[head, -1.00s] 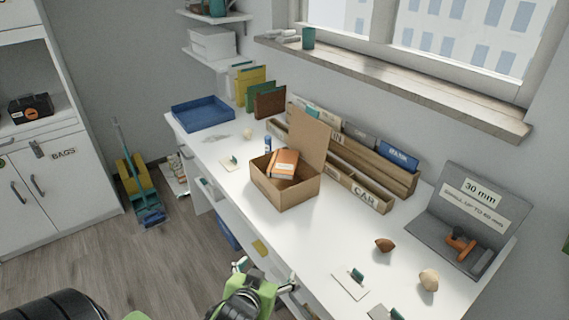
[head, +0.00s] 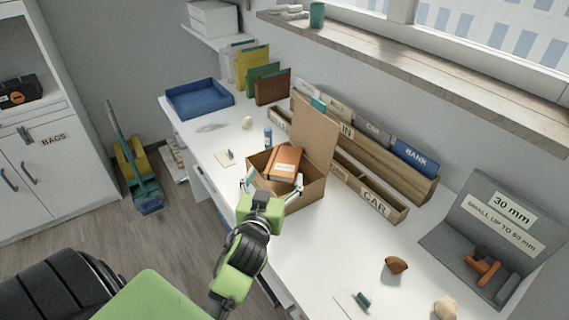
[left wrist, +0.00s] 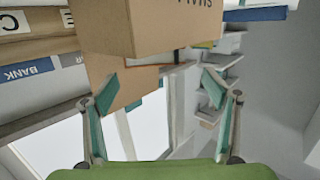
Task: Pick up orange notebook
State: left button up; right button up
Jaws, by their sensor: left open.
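The orange notebook (head: 285,160), with a pale label, sits tilted inside an open cardboard box (head: 312,190) on the white desk. Its upper part sticks out above the box rim, and its lower part is hidden. My left gripper (head: 270,188) is open at the near side of the box, its fingers spread and empty, just in front of the notebook. In the left wrist view the open fingers (left wrist: 160,90) frame the space below a cardboard box (left wrist: 140,28). I cannot make out the notebook surely there. My right gripper is not in view.
The box's raised flap (head: 314,128) stands behind the notebook. A wooden file rack (head: 410,185) runs along the wall behind it.

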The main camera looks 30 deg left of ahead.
aim_at(284, 162)
pick_arm(q)
jog(key=x, duration=0.2)
jog(key=shift+w+f, duration=0.25)
jog(key=shift+w, duration=0.1)
jog(key=shift+b+x, duration=0.8)
jog(key=shift+x, duration=0.25)
jog(key=w, duration=0.2)
jog(key=shift+w+a+f+b, duration=0.2)
jog(key=shift+w+f+b, duration=0.1)
jog(key=shift+b, duration=0.05)
jog(key=shift+w+a, duration=0.15)
jog(key=shift+w, duration=0.2)
jog(key=shift+s, duration=0.1)
jog(key=c, duration=1.3)
jog(key=shift+r, duration=0.1)
jog(key=shift+c, duration=0.7)
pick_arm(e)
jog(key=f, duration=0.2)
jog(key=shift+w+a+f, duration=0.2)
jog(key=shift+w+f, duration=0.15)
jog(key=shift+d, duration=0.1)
